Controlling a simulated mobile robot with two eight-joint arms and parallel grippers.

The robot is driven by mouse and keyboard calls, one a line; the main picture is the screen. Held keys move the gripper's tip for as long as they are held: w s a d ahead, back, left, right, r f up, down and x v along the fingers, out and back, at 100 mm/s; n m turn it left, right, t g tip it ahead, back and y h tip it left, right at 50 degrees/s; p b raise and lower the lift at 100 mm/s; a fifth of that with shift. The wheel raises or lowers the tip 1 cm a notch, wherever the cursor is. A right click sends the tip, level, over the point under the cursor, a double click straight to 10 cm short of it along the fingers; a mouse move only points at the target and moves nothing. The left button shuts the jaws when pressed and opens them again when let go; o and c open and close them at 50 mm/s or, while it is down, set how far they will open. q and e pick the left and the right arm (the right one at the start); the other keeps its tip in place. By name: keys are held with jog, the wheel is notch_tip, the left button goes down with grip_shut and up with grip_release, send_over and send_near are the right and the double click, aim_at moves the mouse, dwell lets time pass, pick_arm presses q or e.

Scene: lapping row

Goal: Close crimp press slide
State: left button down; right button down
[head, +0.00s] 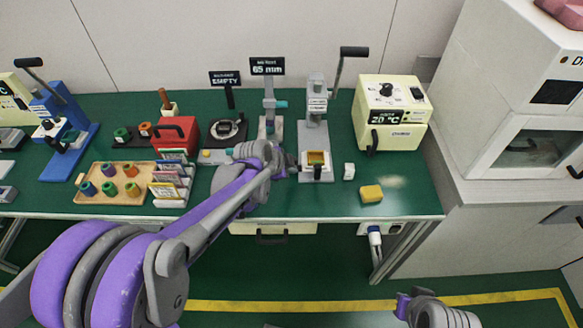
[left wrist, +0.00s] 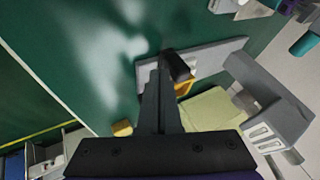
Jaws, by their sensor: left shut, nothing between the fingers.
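The crimp press (head: 316,110) is a grey column with a long black-gripped lever on a light grey base plate. Its slide, with a yellow-orange insert (head: 317,158) and a black knob (head: 318,174), sits at the front of the base. My left gripper (head: 288,163) is shut and empty, just left of the slide. In the left wrist view its fingertips (left wrist: 166,58) lie right beside the black knob (left wrist: 179,68); I cannot tell whether they touch. The fingers partly hide the insert (left wrist: 183,88). Part of my right arm shows at the lower right; its fingers cannot be made out.
A wooden tray (head: 115,197) with several coloured spools and a red box (head: 176,133) stand left.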

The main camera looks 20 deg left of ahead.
dwell(0.3)
pick_arm(q)
jog(key=w+a, duration=0.1)
jog(key=w, duration=0.2)
jog(key=w+a, duration=0.1)
jog(key=w, duration=0.3)
jog(key=w+a, duration=0.1)
jog(key=w, duration=0.2)
jog(key=shift+w+p, duration=0.3)
jog(key=shift+w+a+r, duration=0.1)
jog(key=shift+w+r, duration=0.05)
jog(key=shift+w, duration=0.05)
